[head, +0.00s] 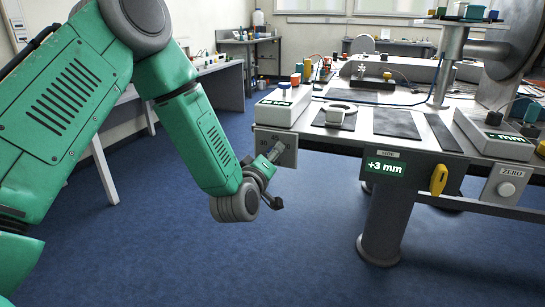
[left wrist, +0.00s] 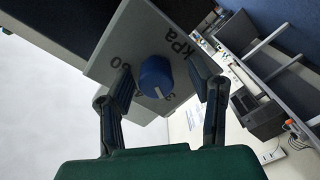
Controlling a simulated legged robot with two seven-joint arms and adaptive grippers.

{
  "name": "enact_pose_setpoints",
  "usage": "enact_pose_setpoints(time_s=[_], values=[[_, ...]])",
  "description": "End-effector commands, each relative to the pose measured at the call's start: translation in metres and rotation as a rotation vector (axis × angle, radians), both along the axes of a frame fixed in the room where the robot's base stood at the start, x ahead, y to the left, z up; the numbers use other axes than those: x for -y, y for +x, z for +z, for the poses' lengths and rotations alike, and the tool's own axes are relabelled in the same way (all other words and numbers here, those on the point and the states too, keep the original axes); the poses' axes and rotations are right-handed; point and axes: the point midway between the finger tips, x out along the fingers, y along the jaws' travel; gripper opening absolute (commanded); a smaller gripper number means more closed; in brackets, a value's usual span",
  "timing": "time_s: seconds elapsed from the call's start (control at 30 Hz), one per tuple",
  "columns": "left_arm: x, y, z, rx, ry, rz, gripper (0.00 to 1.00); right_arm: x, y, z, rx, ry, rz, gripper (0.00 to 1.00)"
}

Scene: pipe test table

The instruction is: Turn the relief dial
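The relief dial is a blue knob (left wrist: 156,76) with a pale pointer line, on a grey panel marked "kPa" in the left wrist view. In the head view the grey panel (head: 288,154) hangs at the table's left front edge, and my gripper partly hides it. My left gripper (left wrist: 160,82) is open, with one finger on each side of the knob; gaps show between fingers and knob. It also shows at the panel in the head view (head: 270,172). How deep the fingers reach around the knob is hard to tell. My right gripper is out of view.
The test table (head: 345,146) carries a white box (head: 284,108) above the panel. A "+3 mm" display (head: 385,168), a yellow handle (head: 438,180) and a ZERO button (head: 506,189) are along its front. A thick table leg (head: 385,230) stands below. The blue floor in front is clear.

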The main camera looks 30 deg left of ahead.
Motion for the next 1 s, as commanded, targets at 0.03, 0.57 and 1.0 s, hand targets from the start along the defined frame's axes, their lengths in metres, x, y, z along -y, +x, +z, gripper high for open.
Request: enact_pose_setpoints(time_s=[0.03, 0.57, 1.0], values=[[0.000, 0.000, 0.000, 0.001, 0.000, -0.001, 0.48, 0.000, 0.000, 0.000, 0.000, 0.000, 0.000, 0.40], [0.016, -0.062, 0.000, -0.004, -0.001, -0.003, 0.48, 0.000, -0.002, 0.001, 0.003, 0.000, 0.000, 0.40], [0.028, -0.115, 0.000, -0.001, -0.001, 0.000, 0.48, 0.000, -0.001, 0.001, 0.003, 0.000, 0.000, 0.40]])
